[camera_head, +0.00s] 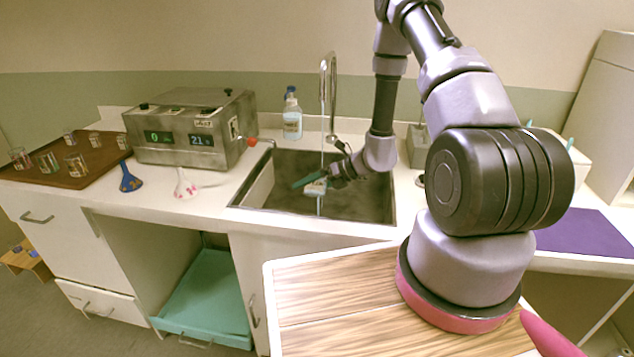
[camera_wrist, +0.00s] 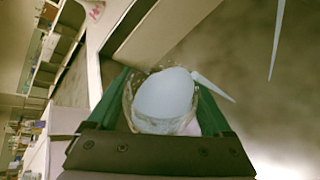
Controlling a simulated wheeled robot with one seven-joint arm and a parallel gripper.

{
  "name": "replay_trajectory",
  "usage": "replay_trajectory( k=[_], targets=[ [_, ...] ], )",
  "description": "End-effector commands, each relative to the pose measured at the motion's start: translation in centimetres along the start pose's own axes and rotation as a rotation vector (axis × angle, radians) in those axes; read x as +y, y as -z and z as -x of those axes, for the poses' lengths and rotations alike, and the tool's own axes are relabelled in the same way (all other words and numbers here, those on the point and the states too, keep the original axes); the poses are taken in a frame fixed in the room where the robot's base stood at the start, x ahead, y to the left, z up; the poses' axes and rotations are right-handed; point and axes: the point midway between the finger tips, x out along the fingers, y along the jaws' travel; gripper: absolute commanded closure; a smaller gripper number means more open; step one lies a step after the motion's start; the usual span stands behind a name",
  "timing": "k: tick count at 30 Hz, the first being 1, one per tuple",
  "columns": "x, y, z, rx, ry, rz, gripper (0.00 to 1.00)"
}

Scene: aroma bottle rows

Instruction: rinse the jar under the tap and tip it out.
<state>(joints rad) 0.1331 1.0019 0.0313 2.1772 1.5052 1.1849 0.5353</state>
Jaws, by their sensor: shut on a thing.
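My gripper (camera_head: 318,181) reaches over the sink (camera_head: 360,203) and is shut on a small clear glass jar (camera_head: 315,190). In the wrist view the jar (camera_wrist: 160,104) sits between the two green fingers, with a smooth pale bluish surface filling its round outline. Its exact tilt is hard to tell. The chrome tap (camera_head: 328,85) arches over the sink, and a thin stream of water (camera_head: 321,207) runs down in line with the jar. In the wrist view, thin pale streaks of water (camera_wrist: 277,38) show to the right of the jar.
A soap bottle (camera_head: 292,117) stands behind. A brown tray (camera_head: 75,180) holds several glasses. A purple mat (camera_head: 585,233) lies right.

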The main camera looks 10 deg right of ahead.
Motion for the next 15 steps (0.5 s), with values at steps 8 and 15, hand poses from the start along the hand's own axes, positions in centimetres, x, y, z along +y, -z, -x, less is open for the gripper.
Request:
replay_trajectory(
  k=[8, 15],
  targets=[
    [0.09, -0.10, 0.10, 0.016, -0.013, -0.035, 0.75],
    [0.10, -0.11, 0.11, 0.017, -0.014, -0.037, 0.75]
  ],
)
